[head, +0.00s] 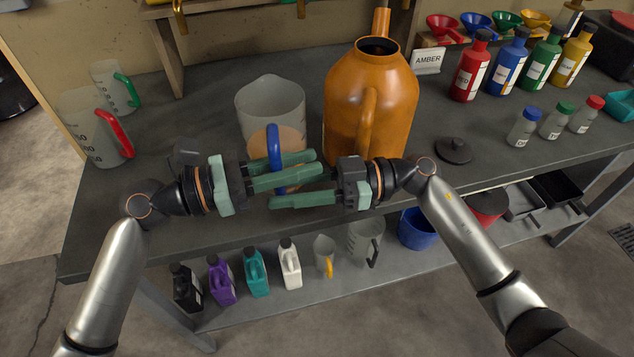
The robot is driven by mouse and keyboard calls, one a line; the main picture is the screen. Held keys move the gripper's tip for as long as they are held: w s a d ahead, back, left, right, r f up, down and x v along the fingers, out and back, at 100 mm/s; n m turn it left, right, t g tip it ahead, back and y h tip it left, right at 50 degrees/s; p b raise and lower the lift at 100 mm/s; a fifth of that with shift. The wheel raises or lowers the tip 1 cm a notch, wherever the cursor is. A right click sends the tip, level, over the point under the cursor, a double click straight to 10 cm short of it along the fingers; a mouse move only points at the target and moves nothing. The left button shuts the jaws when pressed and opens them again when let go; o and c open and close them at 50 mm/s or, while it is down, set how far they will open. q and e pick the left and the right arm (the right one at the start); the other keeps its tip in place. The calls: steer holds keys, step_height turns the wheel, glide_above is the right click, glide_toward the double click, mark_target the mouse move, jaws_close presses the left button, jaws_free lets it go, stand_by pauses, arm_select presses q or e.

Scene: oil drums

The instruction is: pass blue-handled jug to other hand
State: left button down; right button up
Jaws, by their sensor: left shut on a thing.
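The blue-handled jug (270,101) is clear, with amber liquid low inside. It is upright in front of the shelf post; I cannot tell whether its base touches the bench. Its blue handle (274,142) faces me. My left gripper (317,164) comes from the left and is shut on the handle, its green fingers pointing right. My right gripper (285,188) comes from the right, fingers pointing left just below the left fingers. Its fingers look apart, with the handle's lower end near them; the overlap partly hides them.
A large orange can (345,105) stands close right of the jug. A red-handled jug (88,125) and a green-handled jug (112,85) stand at left. A black lid (454,150) lies at right. Coloured bottles (470,68) and small jars (522,127) stand farther right.

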arm_select(q)
steer(key=shift+r, duration=0.1)
arm_select(e)
steer(key=shift+s+a, duration=0.1)
steer(key=shift+a, duration=0.65)
steer(key=shift+c, duration=0.3)
jaws_close()
stand_by(0.4)
arm_select(q)
steer(key=c, duration=1.3)
jaws_free()
arm_select(e)
steer(key=shift+r, duration=0.2)
arm_select(q)
steer(key=o, duration=0.6)
